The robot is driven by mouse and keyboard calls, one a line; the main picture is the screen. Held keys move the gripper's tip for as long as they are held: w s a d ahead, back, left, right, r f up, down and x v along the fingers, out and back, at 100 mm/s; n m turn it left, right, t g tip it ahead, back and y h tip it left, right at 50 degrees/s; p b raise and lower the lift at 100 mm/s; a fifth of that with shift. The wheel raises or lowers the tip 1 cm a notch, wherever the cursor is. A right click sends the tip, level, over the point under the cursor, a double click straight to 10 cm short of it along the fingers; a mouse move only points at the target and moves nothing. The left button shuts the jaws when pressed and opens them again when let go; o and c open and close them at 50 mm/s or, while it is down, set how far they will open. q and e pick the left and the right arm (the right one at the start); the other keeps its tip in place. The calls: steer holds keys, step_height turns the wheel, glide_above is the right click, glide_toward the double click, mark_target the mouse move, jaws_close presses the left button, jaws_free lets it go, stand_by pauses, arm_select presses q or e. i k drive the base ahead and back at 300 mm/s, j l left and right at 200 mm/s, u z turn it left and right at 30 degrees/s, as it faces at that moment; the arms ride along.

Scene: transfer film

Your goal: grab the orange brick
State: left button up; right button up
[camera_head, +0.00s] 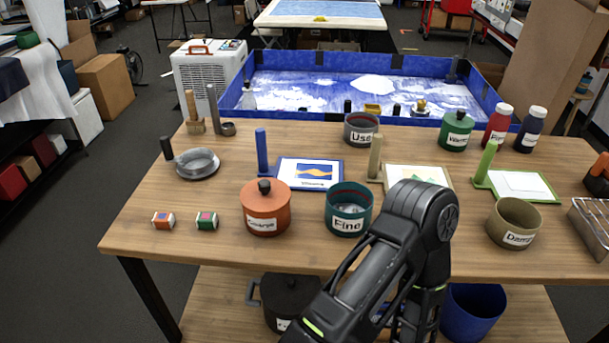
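The orange brick (163,220) is a small orange-and-white block. It lies on the wooden table near the front left corner, apart from the other things. A similar green block (207,221) lies just to its right. One of my black arms rises from the bottom middle of the picture, bends over the table's front edge and comes down again. No fingertips of it can be made out. I see no gripper near the orange brick.
An orange lidded pot (265,212) and a teal pot marked "Fine" (348,212) stand right of the blocks. An olive pot (514,224) stands at the right. The table (150,245) is bare around the orange brick.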

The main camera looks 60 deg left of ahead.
mark_target(162, 219)
steer(key=u, duration=3.05)
steer(key=i+j, duration=0.15)
steer(key=j, duration=0.2)
steer(key=i+j, duration=0.1)
steer(key=j, duration=0.25)
steer(key=i+j, duration=0.15)
steer(key=j, duration=0.2)
steer(key=i+j, duration=0.15)
steer(key=j, duration=0.2)
steer(key=z, duration=1.85)
